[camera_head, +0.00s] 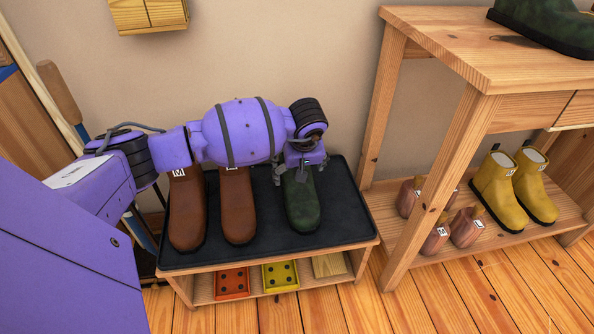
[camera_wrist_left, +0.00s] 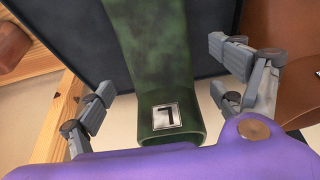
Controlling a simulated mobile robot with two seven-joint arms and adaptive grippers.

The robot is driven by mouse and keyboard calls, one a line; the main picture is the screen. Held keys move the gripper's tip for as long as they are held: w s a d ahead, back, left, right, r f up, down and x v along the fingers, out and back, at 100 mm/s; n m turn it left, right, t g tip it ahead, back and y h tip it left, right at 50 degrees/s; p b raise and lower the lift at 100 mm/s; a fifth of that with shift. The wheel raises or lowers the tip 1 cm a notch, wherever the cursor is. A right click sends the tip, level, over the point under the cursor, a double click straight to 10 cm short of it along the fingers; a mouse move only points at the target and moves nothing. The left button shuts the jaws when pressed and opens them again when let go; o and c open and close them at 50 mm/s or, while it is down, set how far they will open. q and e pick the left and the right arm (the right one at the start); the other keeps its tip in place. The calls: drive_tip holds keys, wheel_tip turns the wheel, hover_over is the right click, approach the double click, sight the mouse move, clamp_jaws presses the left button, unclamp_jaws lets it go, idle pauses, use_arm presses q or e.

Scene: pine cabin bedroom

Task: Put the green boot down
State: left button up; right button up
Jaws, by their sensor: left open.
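The green boot (camera_head: 303,207) stands upright on a dark tray (camera_head: 270,232) on a low bench, toe facing the front. In the left wrist view, the green boot (camera_wrist_left: 165,65) shows a white size tag near its top. My left gripper (camera_head: 303,172) is at the top of this boot. In the left wrist view, its open fingers (camera_wrist_left: 163,80) stand on either side of the boot shaft, with gaps visible. Another green boot (camera_head: 543,22) stands on the wooden table at the upper right, partly cut off. My right gripper is not in view.
Two brown boots (camera_head: 187,215) (camera_head: 238,210) marked M stand left on the tray, partly under my left arm. Bare tray lies between them and the green boot.

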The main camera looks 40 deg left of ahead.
use_arm(q)
drive_tip(key=p+v, duration=0.2)
drive_tip(key=v, duration=0.6)
drive_tip(key=shift+r+p, duration=0.2)
drive_tip(key=shift+p, duration=0.1)
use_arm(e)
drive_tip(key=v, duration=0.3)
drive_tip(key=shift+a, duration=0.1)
